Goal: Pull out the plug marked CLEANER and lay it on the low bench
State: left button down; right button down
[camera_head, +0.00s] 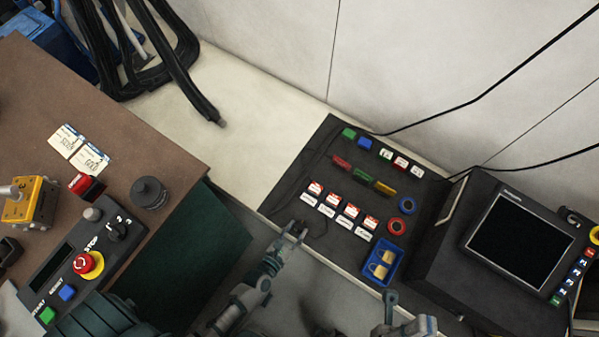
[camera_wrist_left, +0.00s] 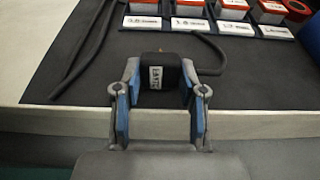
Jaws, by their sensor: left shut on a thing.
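My left gripper (camera_head: 297,230) is shut on a black plug at the front edge of the low bench (camera_head: 252,105). In the left wrist view the plug (camera_wrist_left: 158,78) sits between the two blue-lined fingers (camera_wrist_left: 158,100). Its white label faces the camera turned sideways, and I cannot read it surely. The plug is over the bench's dark mat (camera_wrist_left: 120,50); I cannot tell whether it touches it. My right gripper (camera_head: 405,318) shows only in part at the bottom of the head view, and its jaws are unclear.
Red-and-white labelled blocks (camera_head: 351,210) stand in a row on the mat. A blue tray (camera_head: 382,264) with padlocks and a monitor (camera_head: 522,240) are to the right. Dark cable lengths (camera_wrist_left: 97,45) lie on the mat. A brown table (camera_head: 120,130) with a control box is left.

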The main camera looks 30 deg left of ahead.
pick_arm(q)
jog(key=c, duration=0.6)
grip_release()
jog(key=shift+s+r, duration=0.1)
jog(key=shift+s, duration=0.35)
jog(key=v, duration=1.1)
